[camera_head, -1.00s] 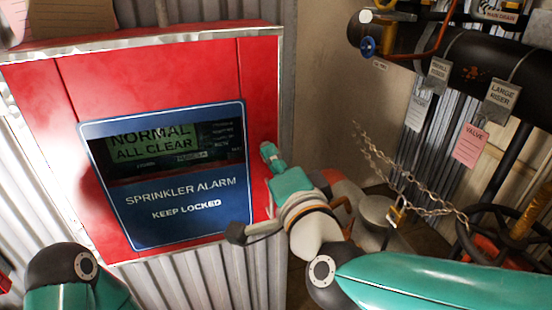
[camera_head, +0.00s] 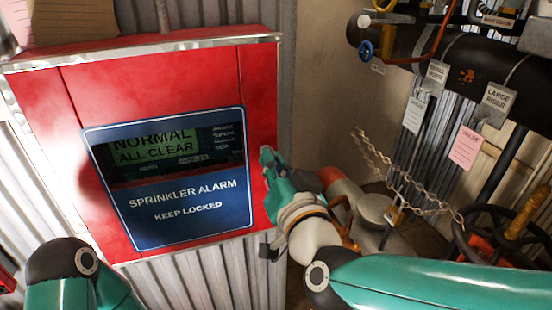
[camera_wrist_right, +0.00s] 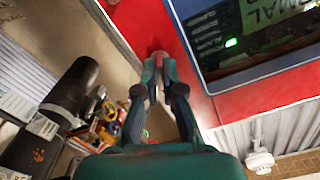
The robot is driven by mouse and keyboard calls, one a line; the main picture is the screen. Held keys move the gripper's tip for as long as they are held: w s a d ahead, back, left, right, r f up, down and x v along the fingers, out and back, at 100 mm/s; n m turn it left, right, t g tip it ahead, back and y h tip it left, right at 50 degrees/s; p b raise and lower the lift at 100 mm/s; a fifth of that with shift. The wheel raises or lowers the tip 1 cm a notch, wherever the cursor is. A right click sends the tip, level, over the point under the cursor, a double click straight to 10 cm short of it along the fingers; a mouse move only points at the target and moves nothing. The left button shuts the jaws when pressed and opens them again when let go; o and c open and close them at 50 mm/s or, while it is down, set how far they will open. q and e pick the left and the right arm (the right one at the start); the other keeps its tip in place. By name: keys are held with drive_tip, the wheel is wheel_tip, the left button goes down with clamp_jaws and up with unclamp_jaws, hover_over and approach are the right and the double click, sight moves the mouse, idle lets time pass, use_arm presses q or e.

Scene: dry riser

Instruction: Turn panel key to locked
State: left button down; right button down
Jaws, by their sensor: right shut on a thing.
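The red alarm panel (camera_head: 200,75) fills the left of the head view. Its blue-framed window (camera_head: 190,222) reads "NORMAL ALL CLEAR" and "SPRINKLER ALARM KEEP LOCKED". My right gripper (camera_head: 267,156) is at the panel's right edge, beside the window. In the right wrist view, the gripper (camera_wrist_right: 159,62) has its fingertips close together against the red face, shut on the panel key. The key is almost wholly hidden between the fingertips, so its angle cannot be told. My left arm shows at the lower left, but its gripper is out of view.
To the right are a black riser pipe (camera_head: 478,65) with hanging tags, a pink valve tag (camera_head: 466,146), a rusty chain (camera_head: 400,178) and a black handwheel (camera_head: 500,232). Corrugated wall (camera_head: 200,283) lies below the panel. Papers (camera_head: 75,20) lie above it.

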drive_tip(key=n, duration=0.1)
drive_tip(key=n+p, duration=0.1)
drive_tip(key=n, duration=0.3)
drive_tip(key=shift+f, duration=0.3)
idle(0.4)
drive_tip(key=c, duration=1.3)
unclamp_jaws()
drive_tip(key=shift+w, duration=0.1)
drive_tip(key=shift+r, duration=0.1)
drive_tip(key=v, duration=0.7)
drive_tip(key=shift+s, duration=0.3)
